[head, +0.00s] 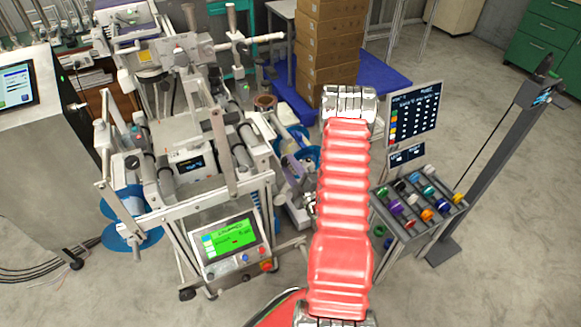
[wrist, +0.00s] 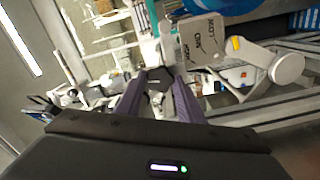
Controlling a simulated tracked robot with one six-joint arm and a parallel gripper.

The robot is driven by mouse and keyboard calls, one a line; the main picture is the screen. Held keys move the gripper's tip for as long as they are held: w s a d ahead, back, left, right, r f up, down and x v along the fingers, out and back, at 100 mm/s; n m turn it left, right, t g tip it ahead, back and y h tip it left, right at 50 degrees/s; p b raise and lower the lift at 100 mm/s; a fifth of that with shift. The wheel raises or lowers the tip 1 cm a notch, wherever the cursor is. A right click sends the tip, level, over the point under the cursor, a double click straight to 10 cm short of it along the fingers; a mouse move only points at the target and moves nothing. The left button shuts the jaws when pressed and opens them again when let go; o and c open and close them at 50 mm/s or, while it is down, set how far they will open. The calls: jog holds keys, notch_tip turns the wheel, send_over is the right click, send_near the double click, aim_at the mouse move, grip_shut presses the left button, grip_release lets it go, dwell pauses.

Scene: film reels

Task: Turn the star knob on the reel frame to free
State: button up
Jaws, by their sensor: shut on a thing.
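The reel frame (head: 178,197), a pale metal rig with posts and rollers, stands left of centre in the head view. A green screen (head: 232,238) is on its front. In the wrist view my gripper (wrist: 160,76) has two dark purple fingers angled close together, shut on a small part near the tips. A pale grey piece (wrist: 157,100) shows between the fingers. I take the held part for the star knob, but its shape and setting are mostly hidden by the fingers. In the head view my red-sleeved arm hides the gripper.
A rack of coloured spools (head: 418,203) and a dark chart board (head: 413,110) stand right of my arm. Stacked cartons (head: 329,50) are behind. In the wrist view a labelled grey box (wrist: 201,42) and a white roller (wrist: 287,69) lie close to the right.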

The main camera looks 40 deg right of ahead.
jog(key=shift+a+f+n, duration=0.15)
jog(key=shift+n, duration=0.55)
jog(key=o, duration=1.1)
jog(key=shift+c, duration=0.2)
jog(key=shift+s, duration=0.1)
jog(key=v, duration=1.3)
jog(key=shift+s, duration=0.3)
jog(key=shift+a, duration=0.1)
